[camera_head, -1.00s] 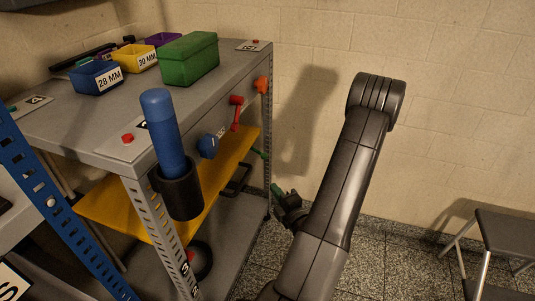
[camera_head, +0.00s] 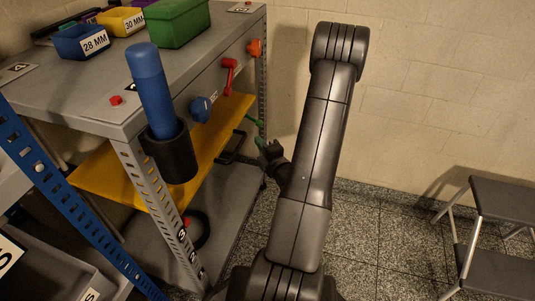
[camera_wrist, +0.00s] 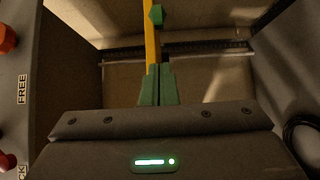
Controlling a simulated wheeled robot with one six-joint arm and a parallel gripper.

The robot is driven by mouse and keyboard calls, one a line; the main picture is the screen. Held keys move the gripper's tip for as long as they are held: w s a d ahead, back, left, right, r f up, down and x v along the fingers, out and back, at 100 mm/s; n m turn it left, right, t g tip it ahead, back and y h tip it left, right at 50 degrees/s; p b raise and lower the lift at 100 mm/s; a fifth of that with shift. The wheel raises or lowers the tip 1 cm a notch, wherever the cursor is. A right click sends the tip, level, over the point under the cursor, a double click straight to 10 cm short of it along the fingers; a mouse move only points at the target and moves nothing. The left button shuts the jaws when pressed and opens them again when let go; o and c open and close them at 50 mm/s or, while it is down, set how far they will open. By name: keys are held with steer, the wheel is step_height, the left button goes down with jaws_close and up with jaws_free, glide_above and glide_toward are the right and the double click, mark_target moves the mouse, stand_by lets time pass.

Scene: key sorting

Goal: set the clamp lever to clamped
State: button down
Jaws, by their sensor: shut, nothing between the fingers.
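No label readable here names the clamp lever. A red lever (camera_head: 229,77) stands on the grey bench's side face, its round end up. A small green piece (camera_head: 254,119) shows at the far end of the yellow shelf; in the wrist view a green knob (camera_wrist: 156,15) lies against the yellow strip, ahead of the fingers. I cannot tell which is the clamp lever. My gripper (camera_head: 260,143) is low beside the bench, past the shelf's edge. Its green fingertips (camera_wrist: 157,84) are together and empty, apart from the green knob.
A blue knob (camera_head: 201,109) and an orange knob (camera_head: 254,47) flank the red lever. A black holder (camera_head: 171,155) with a blue cylinder (camera_head: 151,90) juts from the near corner. A FREE label (camera_wrist: 22,89) shows at left. A step stool (camera_head: 500,200) stands right; floor between is clear.

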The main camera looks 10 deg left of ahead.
steer(key=b, duration=0.1)
glide_toward(251, 118)
steer(key=a, duration=0.2)
steer(key=shift+w+d+f, duration=0.1)
steer(key=shift+w+f, duration=0.1)
steer(key=shift+w, duration=0.65)
steer(key=shift+w+d, duration=0.1)
